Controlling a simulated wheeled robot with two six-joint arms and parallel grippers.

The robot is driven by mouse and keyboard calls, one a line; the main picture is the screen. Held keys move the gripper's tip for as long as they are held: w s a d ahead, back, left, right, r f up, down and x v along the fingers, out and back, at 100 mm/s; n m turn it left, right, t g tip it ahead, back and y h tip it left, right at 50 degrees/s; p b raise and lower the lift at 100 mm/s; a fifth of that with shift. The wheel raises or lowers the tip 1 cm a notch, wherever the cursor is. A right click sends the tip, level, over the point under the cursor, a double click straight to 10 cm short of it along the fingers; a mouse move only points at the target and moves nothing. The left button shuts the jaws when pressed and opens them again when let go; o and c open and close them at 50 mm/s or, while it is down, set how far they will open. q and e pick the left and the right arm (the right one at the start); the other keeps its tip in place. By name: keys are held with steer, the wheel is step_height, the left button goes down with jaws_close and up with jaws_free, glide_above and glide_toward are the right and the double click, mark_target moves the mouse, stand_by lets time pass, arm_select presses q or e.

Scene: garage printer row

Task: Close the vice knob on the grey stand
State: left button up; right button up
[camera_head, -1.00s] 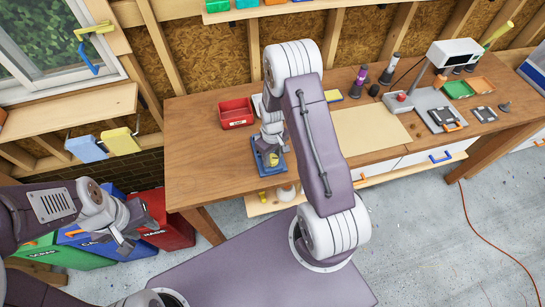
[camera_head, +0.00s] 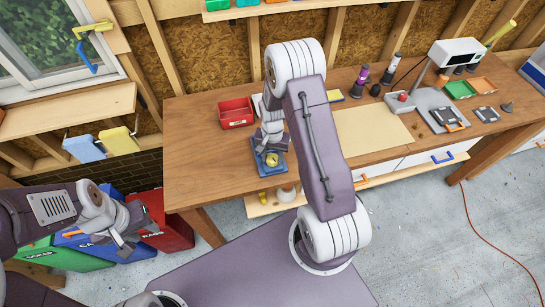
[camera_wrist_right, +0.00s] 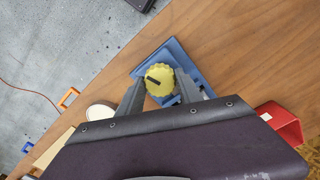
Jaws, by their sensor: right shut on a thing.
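A ribbed yellow knob (camera_wrist_right: 160,79) with a dark bar mark on its top sits over a blue base (camera_wrist_right: 178,54) on the wooden workbench. It also shows in the head view (camera_head: 272,160), on the blue base (camera_head: 261,171) near the bench's front edge. I see no clear grey stand under the knob. My right gripper (camera_wrist_right: 160,88) is shut on the yellow knob, one grey finger on each side. It partly hides the base. My left gripper (camera_head: 126,234) is open and empty, away from the bench at the lower left.
A red bin (camera_head: 236,121) stands behind the blue base. A beige mat (camera_head: 372,132) and a grey board (camera_head: 440,107) lie further right. Under the bench front is a shelf (camera_head: 262,206) with small items. Coloured bins (camera_head: 168,232) stand below my left arm.

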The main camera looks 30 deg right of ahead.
mark_target(273, 157)
steer(key=m, duration=0.5)
steer(key=shift+w, duration=0.2)
steer(key=shift+r+m+b, duration=0.1)
steer(key=shift+m+b, duration=0.25)
steer(key=shift+m, duration=1.95)
steer(key=o, duration=1.4)
steer(key=shift+c, duration=0.2)
steer(key=shift+s+d, duration=0.1)
step_height(273, 157, up, 9)
steer(key=shift+f+b, duration=0.1)
steer(key=shift+b, duration=0.8)
